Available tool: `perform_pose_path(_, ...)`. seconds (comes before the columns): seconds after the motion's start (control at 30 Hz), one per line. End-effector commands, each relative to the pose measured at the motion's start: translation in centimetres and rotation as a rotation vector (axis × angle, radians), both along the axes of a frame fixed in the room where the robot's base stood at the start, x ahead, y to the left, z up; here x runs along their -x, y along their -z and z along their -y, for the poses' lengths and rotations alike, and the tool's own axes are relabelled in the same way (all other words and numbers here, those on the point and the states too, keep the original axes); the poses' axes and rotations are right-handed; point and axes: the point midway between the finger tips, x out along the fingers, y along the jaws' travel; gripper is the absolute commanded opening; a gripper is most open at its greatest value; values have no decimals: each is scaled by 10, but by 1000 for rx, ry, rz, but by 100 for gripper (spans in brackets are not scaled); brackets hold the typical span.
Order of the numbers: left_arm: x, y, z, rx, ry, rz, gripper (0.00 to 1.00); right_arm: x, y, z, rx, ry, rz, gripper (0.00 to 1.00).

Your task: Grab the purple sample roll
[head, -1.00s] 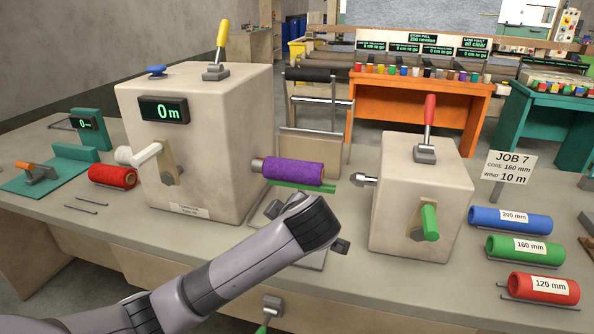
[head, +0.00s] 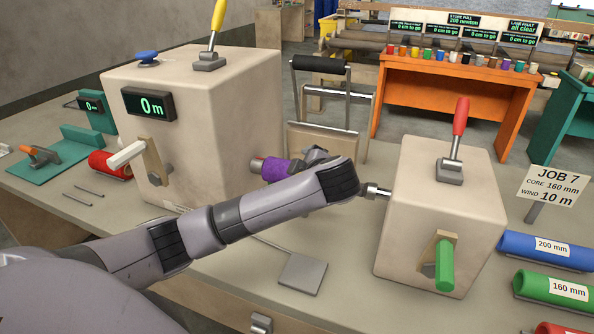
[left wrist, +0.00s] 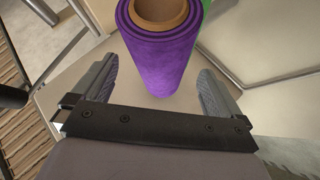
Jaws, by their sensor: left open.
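The purple sample roll (head: 274,168) sits between the two beige machine housings, at the side of the left one. My left gripper (left wrist: 160,88) is open, with one finger on each side of the roll's near part and visible gaps to both. My right gripper is not in view.
The left housing (head: 215,120) and right housing (head: 440,210) stand close on both sides, with a pointed metal spindle (head: 376,191) on the right one. Blue (head: 545,250) and green (head: 556,287) rolls lie at the right. A grey pedal plate (head: 303,272) lies in front.

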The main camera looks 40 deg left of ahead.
Motion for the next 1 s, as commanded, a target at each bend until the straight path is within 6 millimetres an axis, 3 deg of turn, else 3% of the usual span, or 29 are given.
perform_pose_path(0.13,-8,7,-11,-1,-1,0,100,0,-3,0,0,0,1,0)
perform_pose_path(0.4,-9,9,-12,1,1,1,100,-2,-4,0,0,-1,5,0)
perform_pose_path(0.63,-9,9,-12,1,1,1,27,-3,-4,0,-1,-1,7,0)
perform_pose_path(1.0,-7,6,-11,2,1,3,26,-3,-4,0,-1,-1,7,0)
